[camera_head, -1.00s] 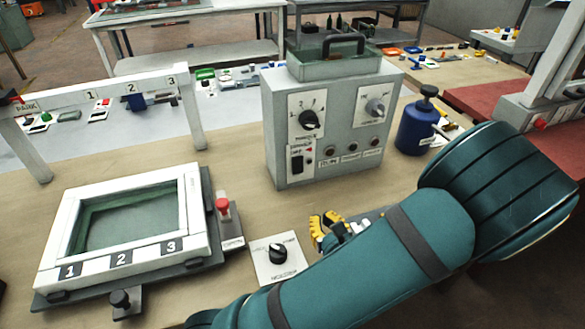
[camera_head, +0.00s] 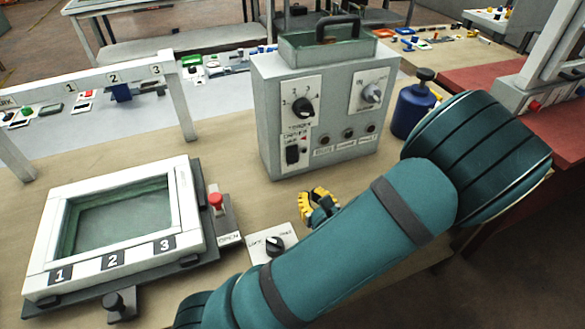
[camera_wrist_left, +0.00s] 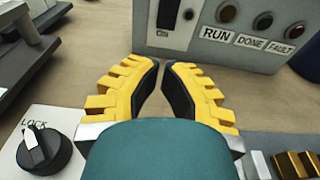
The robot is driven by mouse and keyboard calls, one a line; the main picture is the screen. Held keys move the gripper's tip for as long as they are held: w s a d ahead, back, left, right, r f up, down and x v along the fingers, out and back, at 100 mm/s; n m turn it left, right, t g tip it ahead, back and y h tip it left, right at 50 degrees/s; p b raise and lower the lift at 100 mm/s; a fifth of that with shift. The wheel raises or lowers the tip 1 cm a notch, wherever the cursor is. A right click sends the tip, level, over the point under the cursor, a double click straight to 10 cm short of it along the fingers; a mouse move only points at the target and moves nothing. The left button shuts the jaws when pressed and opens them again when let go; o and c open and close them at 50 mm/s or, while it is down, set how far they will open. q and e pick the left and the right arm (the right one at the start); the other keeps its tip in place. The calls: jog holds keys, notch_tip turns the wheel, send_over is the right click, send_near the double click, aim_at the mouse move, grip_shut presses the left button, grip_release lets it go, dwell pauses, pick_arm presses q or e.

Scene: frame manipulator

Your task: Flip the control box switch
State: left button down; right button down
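The grey control box (camera_head: 320,150) stands on the workbench. Its dark rocker switch (camera_head: 292,155) is low on the left of the front panel, below a black selector knob (camera_head: 303,107). In the left wrist view the switch (camera_wrist_left: 167,13) shows at the top edge, ahead of my fingertips. My left gripper (camera_head: 318,198) is in front of the box, apart from it. Its yellow fingers (camera_wrist_left: 161,66) are nearly together at the tips with nothing between them. My teal forearm hides part of the bench. The switch's exact position is too small to tell. My right gripper is out of view.
A white panel with a black lock knob (camera_head: 274,244) lies left of my gripper. A white-framed fixture (camera_head: 187,215) numbered 1, 2, 3 has a red button (camera_head: 216,200) beside it. A blue canister (camera_head: 411,115) stands right of the box. Bench between gripper and box is clear.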

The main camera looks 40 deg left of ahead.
aim_at(292, 155)
pick_arm(q)
jog(key=b+x, duration=0.2)
jog(key=x, duration=1)
jog(key=shift+w+a, duration=0.15)
jog(key=shift+a, duration=0.1)
jog(key=shift+w, duration=0.1)
